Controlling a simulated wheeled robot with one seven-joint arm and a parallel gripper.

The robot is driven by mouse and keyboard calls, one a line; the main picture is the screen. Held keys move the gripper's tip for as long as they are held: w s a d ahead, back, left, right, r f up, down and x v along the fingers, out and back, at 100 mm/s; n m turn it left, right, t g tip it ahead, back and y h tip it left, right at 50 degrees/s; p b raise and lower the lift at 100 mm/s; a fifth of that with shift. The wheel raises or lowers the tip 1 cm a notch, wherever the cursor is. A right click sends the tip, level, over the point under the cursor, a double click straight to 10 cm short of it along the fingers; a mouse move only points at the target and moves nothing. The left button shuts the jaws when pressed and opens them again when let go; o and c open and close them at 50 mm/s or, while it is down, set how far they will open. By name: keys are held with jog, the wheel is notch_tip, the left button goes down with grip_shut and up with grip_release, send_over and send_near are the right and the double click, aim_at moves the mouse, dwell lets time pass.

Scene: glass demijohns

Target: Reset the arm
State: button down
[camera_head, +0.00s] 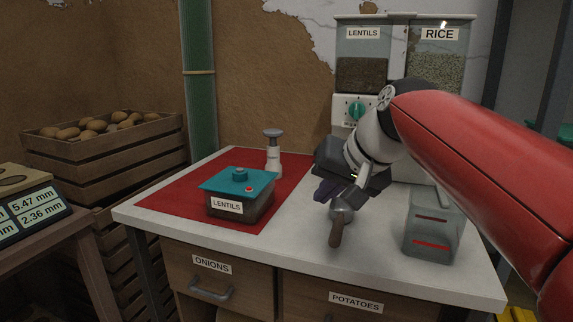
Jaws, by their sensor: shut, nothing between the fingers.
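My arm reaches in from the right, over the white counter. My gripper (322,195) points down and left above the middle of the counter. Its fingers are dark and small in the view, shut, with nothing seen held. A scoop (338,224) with a brown handle lies just below and right of the fingers; I cannot tell whether they touch it. A lentils container (238,197) with a teal lid stands upright on the red mat (181,190), left of the gripper.
A clear container (434,226) with red marks stands at the counter's right, near my arm. Lentils and rice dispensers (437,68) stand behind. A potato crate (105,147) is at left.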

jog(key=s+d+f+h, duration=0.2)
jog(key=s+d+f, duration=0.2)
jog(key=s+f, duration=0.5)
jog(key=s+d+f+h, duration=0.2)
jog(key=s+d+f, duration=0.2)
jog(key=s+f, duration=0.6)
jog(key=shift+d+f+n+g+h, duration=0.3)
jog(key=shift+f+g+h, duration=0.1)
jog(key=shift+f, duration=0.5)
